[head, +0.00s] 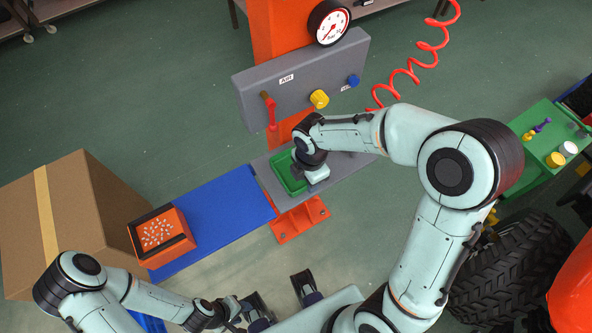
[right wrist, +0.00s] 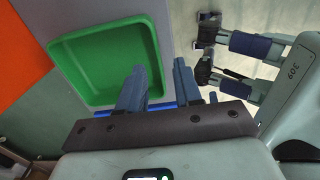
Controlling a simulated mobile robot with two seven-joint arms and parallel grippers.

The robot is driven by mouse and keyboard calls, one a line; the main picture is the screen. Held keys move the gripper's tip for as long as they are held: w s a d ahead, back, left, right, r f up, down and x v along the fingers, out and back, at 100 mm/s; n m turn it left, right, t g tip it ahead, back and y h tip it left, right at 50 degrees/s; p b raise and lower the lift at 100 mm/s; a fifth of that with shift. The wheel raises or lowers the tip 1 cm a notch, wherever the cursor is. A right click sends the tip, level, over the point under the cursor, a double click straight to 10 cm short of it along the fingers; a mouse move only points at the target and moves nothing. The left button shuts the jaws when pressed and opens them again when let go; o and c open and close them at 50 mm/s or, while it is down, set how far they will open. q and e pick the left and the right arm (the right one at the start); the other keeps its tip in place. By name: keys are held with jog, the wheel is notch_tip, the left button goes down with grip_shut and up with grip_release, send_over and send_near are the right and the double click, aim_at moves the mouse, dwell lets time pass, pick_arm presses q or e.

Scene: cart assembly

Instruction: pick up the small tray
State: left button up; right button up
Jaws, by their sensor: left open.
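The small green tray (head: 288,176) sits on a grey plate at the right end of the blue strip, partly hidden by my right wrist. In the right wrist view the tray (right wrist: 100,62) looks empty, with sloped walls. In the head view the right fingers are hidden. My left gripper (head: 236,309) is open and low at the bottom, well away from the tray.
An orange bin (head: 160,232) of small white parts stands on the blue strip (head: 225,215), beside a cardboard box (head: 75,215). A grey panel (head: 300,75) with a red lever, yellow and blue knobs rises behind the tray. A green table (head: 545,150) and black tyre (head: 520,265) are at right.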

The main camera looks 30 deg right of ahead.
notch_tip(320, 180, down, 2)
jog(key=shift+f, duration=0.2)
grip_shut()
jog(key=shift+r, duration=0.15)
